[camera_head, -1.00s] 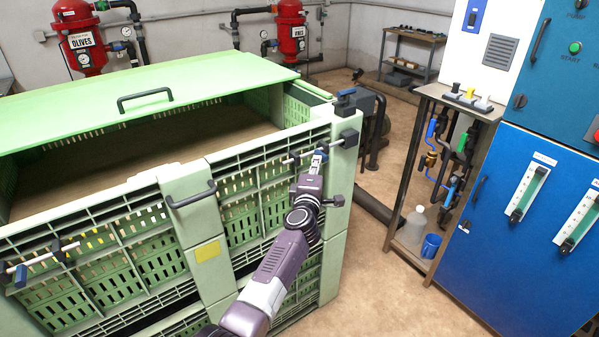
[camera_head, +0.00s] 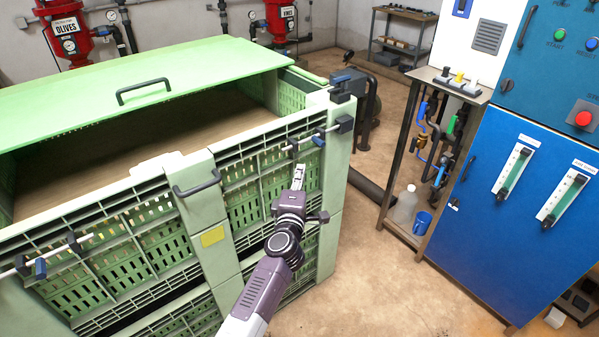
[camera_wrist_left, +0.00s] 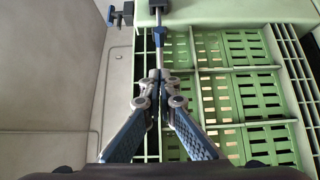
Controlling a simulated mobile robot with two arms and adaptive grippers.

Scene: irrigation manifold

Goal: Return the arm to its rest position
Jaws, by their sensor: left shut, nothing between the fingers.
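My left arm reaches up from the bottom of the head view. Its gripper (camera_head: 299,172) is in front of the green crate's near wall, close to the right corner. In the left wrist view the gripper's fingers (camera_wrist_left: 159,82) meet at the tips, shut with nothing between them. A latch rod (camera_head: 306,143) with a blue handle (camera_head: 318,138) lies just above the fingertips. The rod also shows in the left wrist view (camera_wrist_left: 161,57), beyond the tips; whether they touch it I cannot tell. My right gripper is in neither view.
The large green crate (camera_head: 213,165) has a raised lid (camera_head: 60,105) and a second latch rod (camera_head: 40,265) at left. A blue cabinet (camera_head: 480,220) and a small bench (camera_head: 440,85) stand at right. Bare floor (camera_head: 365,260) lies between crate and cabinet.

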